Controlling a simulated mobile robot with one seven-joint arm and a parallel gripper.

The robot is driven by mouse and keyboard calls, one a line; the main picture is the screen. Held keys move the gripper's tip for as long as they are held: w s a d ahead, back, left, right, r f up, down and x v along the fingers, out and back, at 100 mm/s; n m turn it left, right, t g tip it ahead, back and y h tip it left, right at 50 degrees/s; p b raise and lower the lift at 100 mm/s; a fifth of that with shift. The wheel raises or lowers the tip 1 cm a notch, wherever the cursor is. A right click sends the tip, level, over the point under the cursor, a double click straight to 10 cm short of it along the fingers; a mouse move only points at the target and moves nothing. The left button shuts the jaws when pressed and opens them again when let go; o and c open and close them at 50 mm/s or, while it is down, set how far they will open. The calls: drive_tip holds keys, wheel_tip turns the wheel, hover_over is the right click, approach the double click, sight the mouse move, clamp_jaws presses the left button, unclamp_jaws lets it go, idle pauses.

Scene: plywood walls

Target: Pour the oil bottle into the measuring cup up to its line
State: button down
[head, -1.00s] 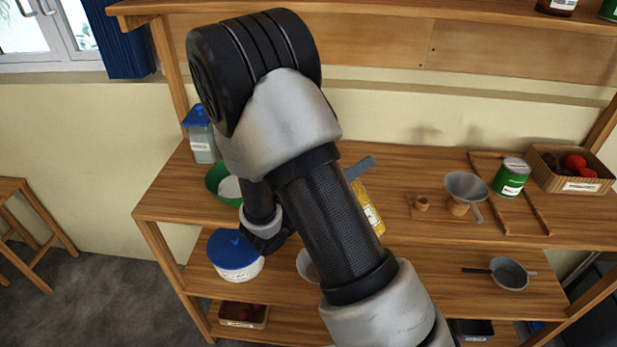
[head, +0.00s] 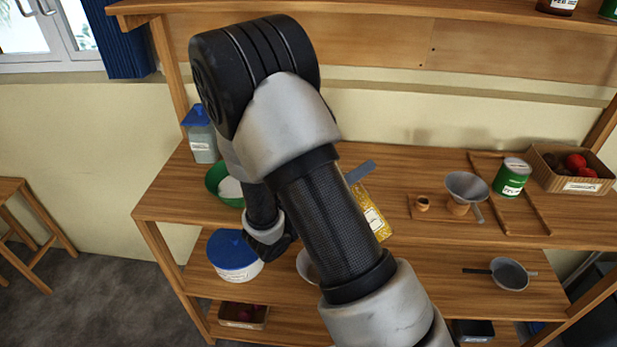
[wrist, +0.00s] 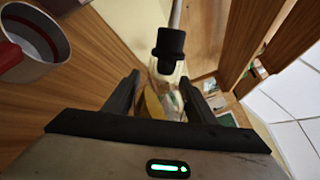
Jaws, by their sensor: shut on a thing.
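My gripper (wrist: 163,88) is shut on a clear bottle with a black cap (wrist: 171,42), seen in the wrist view. Yellow shows low in the bottle between the fingers, and its lower part is hidden by the gripper body. A grey metal cup (wrist: 62,44) with a dark red band inside stands on the wood at the upper left of the wrist view, apart from the bottle. It looks like the measuring cup; its fill is unclear. In the head view my arm hides the gripper and most of the bottle area.
A yellow packet (head: 378,224) and a grey handle-like piece (head: 361,172) show beside my arm. A green bowl (head: 214,178) and blue-capped container (head: 201,140) stand left. A funnel (head: 466,187), green can (head: 512,178) and basket (head: 577,182) stand right. An upper shelf overhangs.

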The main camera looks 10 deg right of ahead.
drive_tip(key=shift+s+d+f+n+b, duration=0.1)
drive_tip(key=shift+s+f+n+b, duration=0.1)
drive_tip(key=shift+f+n, duration=0.3)
drive_tip(key=shift+s+d+f+n+b, duration=0.15)
drive_tip(key=shift+f+n+b, duration=0.1)
drive_tip(key=shift+f+n, duration=0.2)
drive_tip(key=shift+s+d+f+n+b, duration=0.1)
drive_tip(key=shift+s+f+n+b, duration=0.1)
drive_tip(key=shift+f+n, duration=0.3)
idle(2.7)
drive_tip(key=shift+w+a+f+n+p, duration=0.25)
drive_tip(key=shift+w+f+n+p, duration=0.25)
drive_tip(key=shift+n+p, duration=0.4)
idle(1.7)
